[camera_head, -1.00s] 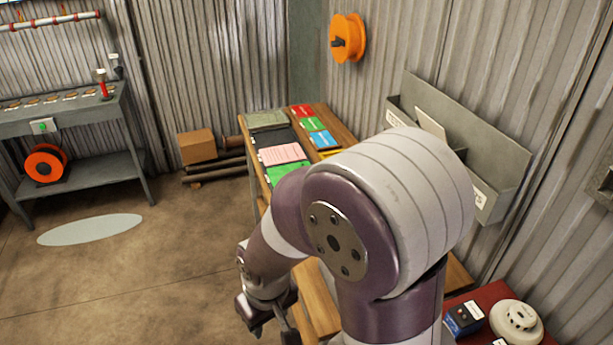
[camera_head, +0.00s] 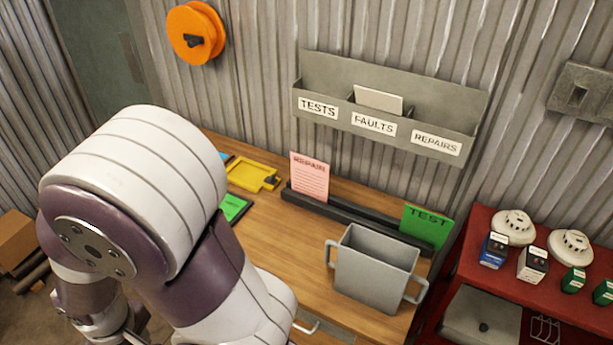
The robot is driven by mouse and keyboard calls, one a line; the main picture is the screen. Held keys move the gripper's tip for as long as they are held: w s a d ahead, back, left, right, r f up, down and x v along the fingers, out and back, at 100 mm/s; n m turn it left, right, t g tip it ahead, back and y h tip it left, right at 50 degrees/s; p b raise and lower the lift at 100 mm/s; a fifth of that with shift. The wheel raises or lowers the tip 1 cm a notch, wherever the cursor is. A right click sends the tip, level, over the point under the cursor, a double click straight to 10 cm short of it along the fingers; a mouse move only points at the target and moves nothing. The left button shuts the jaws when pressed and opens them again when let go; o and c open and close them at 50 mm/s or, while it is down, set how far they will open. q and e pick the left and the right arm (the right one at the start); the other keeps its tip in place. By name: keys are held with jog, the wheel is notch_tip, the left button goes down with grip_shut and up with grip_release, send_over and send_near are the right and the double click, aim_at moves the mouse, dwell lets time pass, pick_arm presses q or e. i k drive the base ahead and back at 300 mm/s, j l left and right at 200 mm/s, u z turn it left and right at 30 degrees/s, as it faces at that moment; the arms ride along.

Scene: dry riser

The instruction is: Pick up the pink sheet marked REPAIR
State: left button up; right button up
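The pink sheet marked REPAIR (camera_head: 310,178) stands upright at the left end of a dark slotted holder (camera_head: 345,217) on the wooden bench. A green sheet marked TEST (camera_head: 427,224) stands at the holder's right end. My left arm fills the left of the view, well left of the pink sheet. My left gripper is low at the left edge, partly cut off, and its fingers cannot be made out. My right gripper is not in view.
A grey two-handled bin (camera_head: 374,268) stands on the bench in front of the holder. A wall rack (camera_head: 390,85) has pockets labelled TESTS, FAULTS and REPAIRS. A yellow item (camera_head: 252,175) and a green card (camera_head: 234,207) lie left. A red table (camera_head: 505,272) holds detectors and small boxes.

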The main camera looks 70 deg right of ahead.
aim_at(309, 178)
jog(key=i+l+z, duration=0.1)
jog(key=i+z, duration=0.8)
jog(key=i+j+z, duration=0.25)
jog(key=i+z, duration=0.2)
jog(key=i+l+z, duration=0.15)
jog(key=z, duration=0.35)
jog(key=i+z, duration=0.3)
jog(key=z, duration=0.15)
jog(key=i+z, duration=0.2)
jog(key=z, duration=0.3)
jog(key=i+j+z, duration=0.15)
jog(key=z, duration=0.35)
jog(key=i+j+z, duration=0.2)
jog(key=z, duration=0.25)
jog(key=i+j+z, duration=0.1)
jog(key=z, duration=0.7)
